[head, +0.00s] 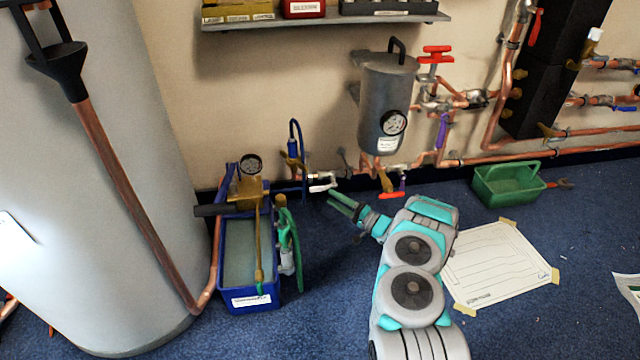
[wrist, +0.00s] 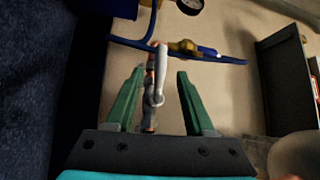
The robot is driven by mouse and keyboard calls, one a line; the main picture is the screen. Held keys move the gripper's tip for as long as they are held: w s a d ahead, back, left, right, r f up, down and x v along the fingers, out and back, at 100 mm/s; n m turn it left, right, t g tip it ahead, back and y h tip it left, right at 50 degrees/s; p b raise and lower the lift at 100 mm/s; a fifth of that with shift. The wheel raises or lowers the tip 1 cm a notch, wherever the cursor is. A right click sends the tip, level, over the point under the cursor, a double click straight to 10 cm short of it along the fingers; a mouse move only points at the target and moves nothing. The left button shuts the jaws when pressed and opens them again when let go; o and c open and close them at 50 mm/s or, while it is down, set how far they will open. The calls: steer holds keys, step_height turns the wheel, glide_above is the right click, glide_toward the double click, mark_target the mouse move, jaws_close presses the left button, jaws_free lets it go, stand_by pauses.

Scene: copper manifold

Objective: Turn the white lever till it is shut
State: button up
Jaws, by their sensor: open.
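A white lever (head: 322,187) sits on the low copper pipe by the wall, just past my gripper's fingertips. My gripper (head: 338,200) is open with green fingers and points at it from the lower right. In the wrist view the pale lever (wrist: 161,62) shows between the two open fingers of my gripper (wrist: 160,74). It runs lengthwise between them, with a gap on each side. I cannot tell how far its valve is turned. No touch is visible.
A blue tank with a gauged brass pump (head: 250,193) stands left of the lever. A blue hose and brass valve (head: 293,160) are close beside it. A red-handled valve (head: 391,194) sits under the grey vessel (head: 385,85) to the right. A green tray (head: 508,183) lies further right.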

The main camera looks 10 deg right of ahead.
mark_target(318, 189)
steer(key=b+x, duration=0.1)
steer(key=x, duration=0.6)
steer(key=shift+a, duration=0.15)
jaws_close()
stand_by(1.2)
